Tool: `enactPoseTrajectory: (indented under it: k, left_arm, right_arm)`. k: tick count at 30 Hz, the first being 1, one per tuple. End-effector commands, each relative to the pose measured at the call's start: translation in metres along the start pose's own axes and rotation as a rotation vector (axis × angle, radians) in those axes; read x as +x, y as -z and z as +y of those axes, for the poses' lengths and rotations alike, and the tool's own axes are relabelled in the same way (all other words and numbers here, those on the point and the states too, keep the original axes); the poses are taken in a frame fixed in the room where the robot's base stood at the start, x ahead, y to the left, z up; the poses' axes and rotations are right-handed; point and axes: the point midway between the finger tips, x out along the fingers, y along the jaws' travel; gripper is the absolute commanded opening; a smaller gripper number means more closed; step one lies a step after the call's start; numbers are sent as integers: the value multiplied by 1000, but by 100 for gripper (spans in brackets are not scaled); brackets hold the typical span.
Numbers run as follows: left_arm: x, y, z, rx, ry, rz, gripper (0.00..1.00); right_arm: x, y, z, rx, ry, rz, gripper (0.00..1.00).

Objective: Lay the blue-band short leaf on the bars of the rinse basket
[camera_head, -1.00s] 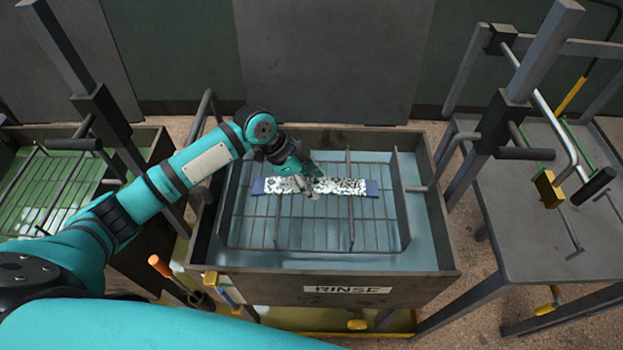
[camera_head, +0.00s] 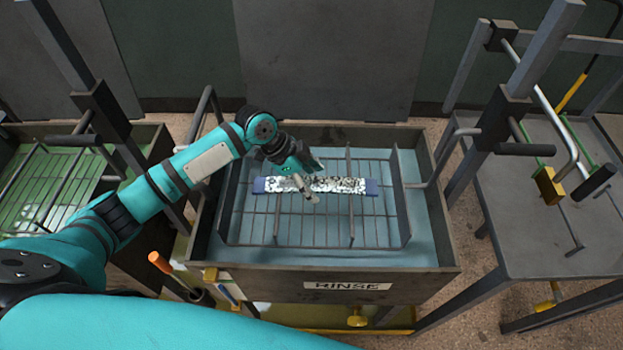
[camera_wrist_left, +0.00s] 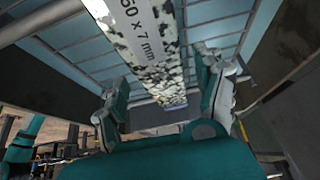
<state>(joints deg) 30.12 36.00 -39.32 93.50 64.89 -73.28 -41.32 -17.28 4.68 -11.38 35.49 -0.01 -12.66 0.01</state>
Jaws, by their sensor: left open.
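The blue-band short leaf (camera_head: 350,186), a speckled black-and-white strip with blue ends, lies crosswise on the bars of the rinse basket (camera_head: 330,235). The basket is a wire rack with uprights inside the tank marked RINSE. My left gripper (camera_head: 313,182) is open over the middle of the leaf, its fingers apart on either side and partly covering it. In the left wrist view the leaf (camera_wrist_left: 150,60) runs between the spread fingers (camera_wrist_left: 165,98), with a gap on both sides and a printed size label on it. My right gripper is out of view.
The tank's dark rim (camera_head: 345,274) and the basket's uprights (camera_head: 400,200) surround the leaf. A green-liquid tank with another rack (camera_head: 50,190) stands at left. A grey table with a metal frame (camera_head: 530,220) stands at right. An orange-handled tool (camera_head: 160,263) is at the front left.

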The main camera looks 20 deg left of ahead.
Motion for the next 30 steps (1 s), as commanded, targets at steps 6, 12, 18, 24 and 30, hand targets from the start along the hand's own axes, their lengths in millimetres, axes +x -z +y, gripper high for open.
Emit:
enactPoseTrajectory:
  k: [6,12,18,24,30]
  left_arm:
    - [-14,6,-1,0,1,-1,70]
    - [-54,8,-1,-1,2,-2,70]
    - [-94,8,0,-1,1,-2,70]
    - [-120,6,0,-1,0,-1,70]
    - [-127,5,0,0,-2,1,70]
  right_arm:
    - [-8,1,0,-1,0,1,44]
    - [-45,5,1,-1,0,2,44]
    - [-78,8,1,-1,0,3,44]
    - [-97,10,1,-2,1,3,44]
    - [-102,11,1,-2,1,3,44]
